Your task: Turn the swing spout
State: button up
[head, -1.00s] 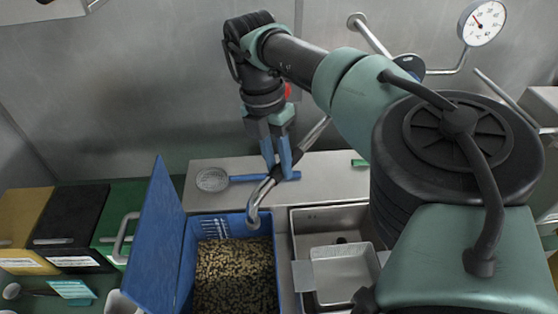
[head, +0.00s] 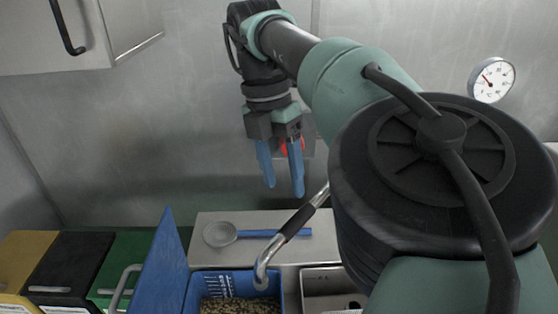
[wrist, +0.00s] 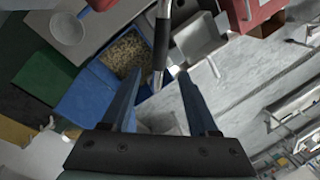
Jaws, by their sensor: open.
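The swing spout (head: 298,219) is a metal tube with a black sleeve and a bent-down end. It slants from behind my arm down to the blue bin (head: 276,296), with its outlet over the bin's right part. In the wrist view the spout (wrist: 161,38) runs down from the top edge between the fingers' lines. My gripper (head: 285,191) is open and empty, its two blue fingers pointing down above the spout and apart from it. It also shows in the wrist view (wrist: 159,74). The spout's far end is hidden behind my arm.
Brown pellets (head: 238,307) fill the blue bin; its blue lid (head: 160,265) stands up at the left. A blue-handled strainer (head: 221,234) lies on the metal ledge behind. A wall cabinet (head: 125,25) hangs upper left, and a dial gauge (head: 491,80) is at right.

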jog(key=shift+w+a+r, duration=0.15)
jog(key=shift+r, duration=0.85)
jog(key=shift+w+a+r, duration=0.1)
jog(key=shift+a+r, duration=0.05)
jog(key=shift+r, duration=0.85)
